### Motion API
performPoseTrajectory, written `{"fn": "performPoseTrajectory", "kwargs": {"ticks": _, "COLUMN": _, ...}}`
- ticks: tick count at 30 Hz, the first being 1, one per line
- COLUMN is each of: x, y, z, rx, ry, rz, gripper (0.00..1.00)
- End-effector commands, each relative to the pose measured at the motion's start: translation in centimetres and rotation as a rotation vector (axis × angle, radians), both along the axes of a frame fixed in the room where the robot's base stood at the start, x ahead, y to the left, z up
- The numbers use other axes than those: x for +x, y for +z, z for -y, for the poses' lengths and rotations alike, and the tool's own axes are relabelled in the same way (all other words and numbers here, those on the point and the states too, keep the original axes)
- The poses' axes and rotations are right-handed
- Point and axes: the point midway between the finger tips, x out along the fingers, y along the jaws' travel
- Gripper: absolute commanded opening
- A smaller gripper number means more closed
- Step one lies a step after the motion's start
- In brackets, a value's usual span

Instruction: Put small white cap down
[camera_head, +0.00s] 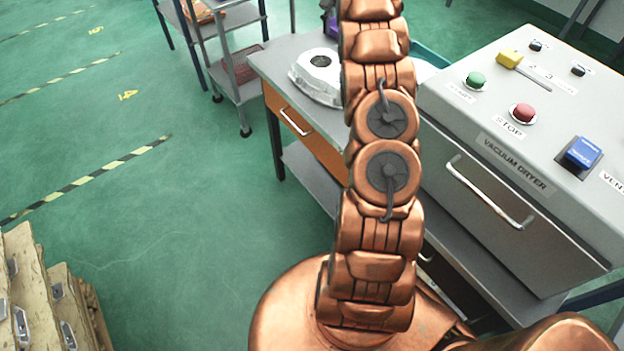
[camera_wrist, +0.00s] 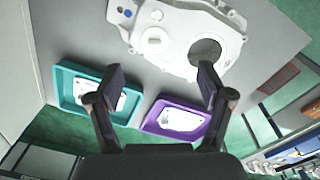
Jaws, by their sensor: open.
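In the wrist view, a small round white piece (camera_wrist: 154,40) that looks like the small white cap sits on a pale metal casting (camera_wrist: 185,30). It is beyond my fingertips and apart from them. My gripper (camera_wrist: 162,83) is open, its two dark fingers wide apart with nothing between them. The casting has a large round hole at its right side. It also shows in the head view, as a whitish casting (camera_head: 316,76) on the grey table, partly hidden by my arm. My gripper and the cap cannot be made out in the head view.
A teal tray (camera_wrist: 62,90) and a purple tray (camera_wrist: 150,126), each with a pale item inside, lie near my fingers. The vacuum dryer (camera_head: 515,150) stands right of my arm. A shelf cart (camera_head: 236,90) is behind the table (camera_head: 285,50).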

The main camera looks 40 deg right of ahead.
Motion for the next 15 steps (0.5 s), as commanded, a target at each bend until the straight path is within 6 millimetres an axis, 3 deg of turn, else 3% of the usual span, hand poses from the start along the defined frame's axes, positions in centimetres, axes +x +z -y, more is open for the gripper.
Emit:
{"fn": "performPoseTrajectory", "kwargs": {"ticks": 6, "x": -0.5, "y": 3.0, "z": -5.6, "rx": -0.006, "ry": 0.107, "rz": -0.022, "gripper": 0.8}}
{"fn": "performPoseTrajectory", "kwargs": {"ticks": 15, "x": -3.1, "y": 6.0, "z": -13.3, "rx": -0.003, "ry": 0.255, "rz": -0.047, "gripper": 0.8}}
